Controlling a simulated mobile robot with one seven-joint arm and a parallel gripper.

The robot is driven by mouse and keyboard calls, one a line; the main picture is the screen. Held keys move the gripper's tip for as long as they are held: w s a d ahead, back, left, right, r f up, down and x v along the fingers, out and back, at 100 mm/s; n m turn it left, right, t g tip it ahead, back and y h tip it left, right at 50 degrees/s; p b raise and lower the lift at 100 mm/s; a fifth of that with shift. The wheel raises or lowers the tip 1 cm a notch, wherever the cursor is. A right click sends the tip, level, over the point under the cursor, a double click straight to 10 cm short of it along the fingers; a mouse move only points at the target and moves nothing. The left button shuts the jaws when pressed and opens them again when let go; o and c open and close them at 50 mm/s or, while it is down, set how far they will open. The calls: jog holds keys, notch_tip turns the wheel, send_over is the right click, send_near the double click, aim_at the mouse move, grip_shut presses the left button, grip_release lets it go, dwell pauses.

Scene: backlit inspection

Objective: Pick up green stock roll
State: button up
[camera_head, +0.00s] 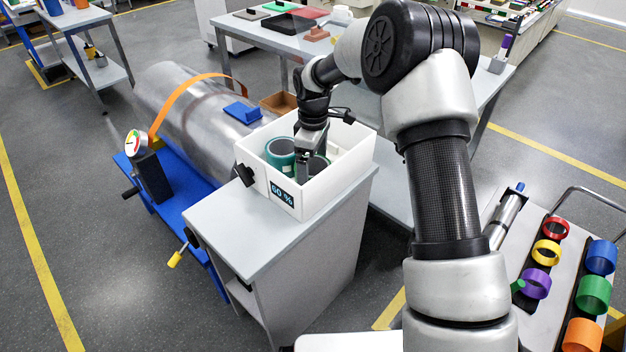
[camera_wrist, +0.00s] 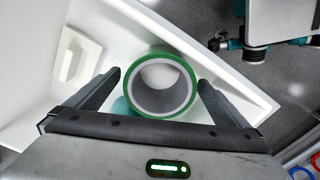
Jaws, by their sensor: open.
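In the wrist view a roll with a green rim and a hollow grey core (camera_wrist: 160,114) stands end-on between the fingers of my gripper (camera_wrist: 159,79). The fingers are apart, one on each side of the roll, with gaps visible. In the head view my gripper (camera_head: 309,152) reaches down into a white box (camera_head: 310,202). A green-teal roll (camera_head: 280,147) stands in the box left of my gripper. A second roll (camera_head: 318,163) is partly hidden below my gripper. I cannot tell for sure which of them the wrist view shows.
The box stands on a grey cabinet (camera_head: 240,235) and carries a "60 %" label. Coloured rings, one green (camera_head: 593,294), sit on a rack at right. The box walls are close around my fingers.

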jog(key=shift+f, duration=0.45)
jog(key=shift+r, duration=0.1)
jog(key=c, duration=1.4)
